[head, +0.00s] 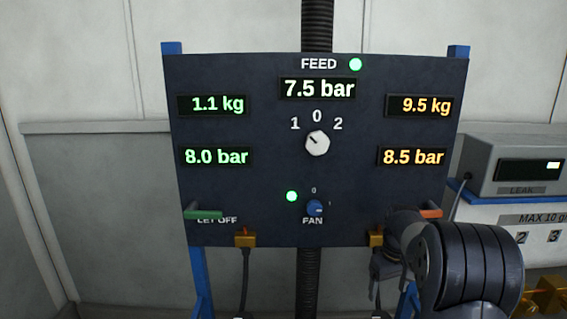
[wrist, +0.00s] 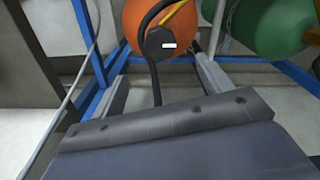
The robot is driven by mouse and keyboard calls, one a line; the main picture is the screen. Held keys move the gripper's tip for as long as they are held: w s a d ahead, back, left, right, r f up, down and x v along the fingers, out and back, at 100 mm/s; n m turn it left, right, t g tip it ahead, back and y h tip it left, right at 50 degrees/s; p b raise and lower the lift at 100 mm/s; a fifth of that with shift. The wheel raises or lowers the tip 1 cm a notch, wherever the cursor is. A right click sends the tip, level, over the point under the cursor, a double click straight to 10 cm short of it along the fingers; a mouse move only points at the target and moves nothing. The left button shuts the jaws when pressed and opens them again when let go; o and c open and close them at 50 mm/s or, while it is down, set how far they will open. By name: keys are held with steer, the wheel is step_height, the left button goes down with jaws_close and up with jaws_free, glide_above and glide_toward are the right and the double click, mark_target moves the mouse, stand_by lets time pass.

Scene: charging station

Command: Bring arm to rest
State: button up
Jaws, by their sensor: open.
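My arm shows at the lower right of the head view, in front of the panel's lower right corner. A large dark ribbed joint is nearest, with a smaller grey link behind it. The jaws cannot be made out in the head view. The wrist view shows no fingers and nothing held. A broad grey plate with bolts, perhaps part of my own body, fills its lower part. The dark control panel (head: 250,130) stands ahead, with a white selector knob (head: 317,143) and a blue fan knob (head: 315,208). A green-handled lever (head: 204,215) is at its lower left.
An orange-handled lever (head: 431,213) sits close beside my arm. A grey leak meter (head: 515,165) stands at the right. The wrist view shows an orange cylinder (wrist: 133,17), a green cylinder (wrist: 270,25) and a blue frame (wrist: 96,50). Open space lies left of the panel.

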mark_target(382, 317)
step_height(382, 317, down, 10)
steer(key=shift+f+p, duration=0.1)
steer(key=shift+p, duration=0.25)
steer(key=m+p, duration=0.1)
steer(key=m, duration=0.4)
steer(key=m+p, duration=0.2)
steer(key=m, duration=0.2)
steer(key=shift+m, duration=0.3)
steer(key=m+p, duration=0.3)
steer(key=m, duration=0.1)
steer(key=shift+m, duration=0.3)
steer(key=m+p, duration=0.3)
steer(key=m, duration=0.1)
steer(key=shift+w+r, duration=0.1)
steer(key=shift+r, duration=0.95)
steer(key=shift+r, duration=0.1)
